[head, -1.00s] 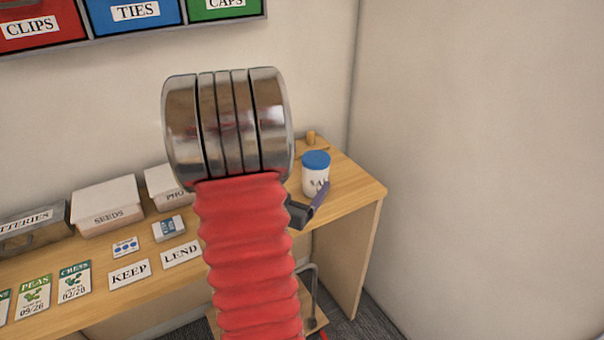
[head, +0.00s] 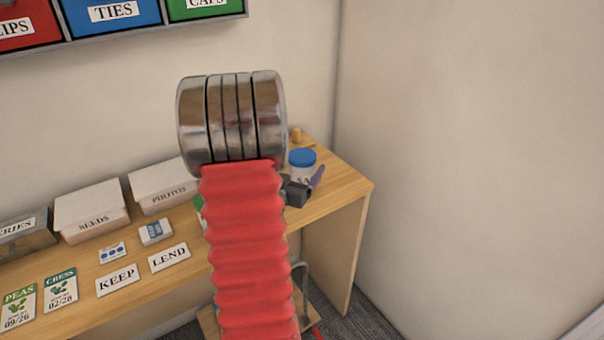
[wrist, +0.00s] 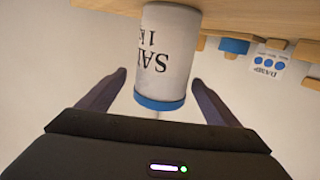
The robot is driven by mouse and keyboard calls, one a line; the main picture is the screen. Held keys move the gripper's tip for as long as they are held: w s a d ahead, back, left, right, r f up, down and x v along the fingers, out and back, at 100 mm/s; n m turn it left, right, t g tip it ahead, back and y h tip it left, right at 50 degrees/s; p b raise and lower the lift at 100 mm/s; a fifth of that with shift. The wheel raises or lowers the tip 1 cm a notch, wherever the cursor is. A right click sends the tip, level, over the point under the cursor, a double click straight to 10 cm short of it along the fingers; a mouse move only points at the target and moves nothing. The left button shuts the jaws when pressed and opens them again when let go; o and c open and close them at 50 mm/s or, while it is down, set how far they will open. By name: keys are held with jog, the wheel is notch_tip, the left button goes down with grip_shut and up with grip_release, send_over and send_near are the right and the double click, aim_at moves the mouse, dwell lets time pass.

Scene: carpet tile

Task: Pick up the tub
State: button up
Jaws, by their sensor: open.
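The tub (head: 302,158) is white with a blue lid and stands upright near the right end of the wooden desk. My arm and gripper hide part of it in the head view. In the wrist view, which is upside down, the tub (wrist: 165,55) shows "SAL" and "1 K" on its label. My gripper (wrist: 159,80) is open, with a dark finger on each side of the tub near its lid and a gap on both sides. In the head view my gripper (head: 308,182) is just in front of the tub; its far finger is hidden.
A small wooden peg (head: 297,135) stands behind the tub. Boxes marked SEEDS (head: 92,205) and PHOTOS (head: 163,185) stand left along the wall, with KEEP (head: 117,280) and LEND (head: 169,257) cards in front. The desk's right edge and a wall are close to the tub.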

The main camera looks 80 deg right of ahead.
jog(key=shift+d, duration=0.45)
jog(key=shift+s+d, duration=0.1)
jog(key=shift+d, duration=0.05)
jog(key=shift+s+d+f, duration=0.1)
jog(key=shift+d+f, duration=0.1)
jog(key=shift+d, duration=1.05)
jog(key=shift+s+d+f, duration=0.1)
jog(key=shift+d+f, duration=0.05)
jog(key=shift+d, duration=1.05)
jog(key=shift+c, duration=0.7)
jog(key=c, duration=1.8)
jog(key=shift+r, duration=0.15)
jog(key=shift+c, duration=0.4)
jog(key=shift+r, duration=0.15)
